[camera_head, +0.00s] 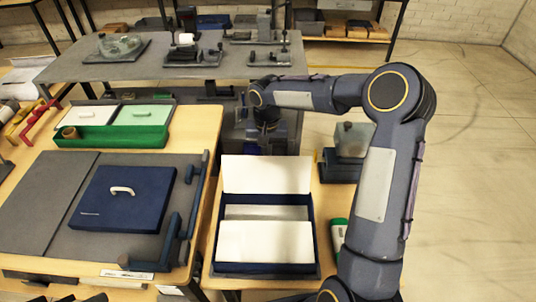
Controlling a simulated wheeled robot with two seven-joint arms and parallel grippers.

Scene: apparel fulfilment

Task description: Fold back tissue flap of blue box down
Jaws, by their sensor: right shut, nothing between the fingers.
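The open blue box (315,234) stands on the wooden table in the lower middle. White tissue lies in it: a front flap (265,243) lies flat over the near part. The back tissue flap (267,174) stands up at the box's far edge. My left gripper is not in view.
A dark blue lid (122,198) with a white handle lies on a grey mat at left. A green tray (110,137) is behind it. A green-and-white object (338,236) stands close right of the box. A grey table (165,67) with equipment is at the back.

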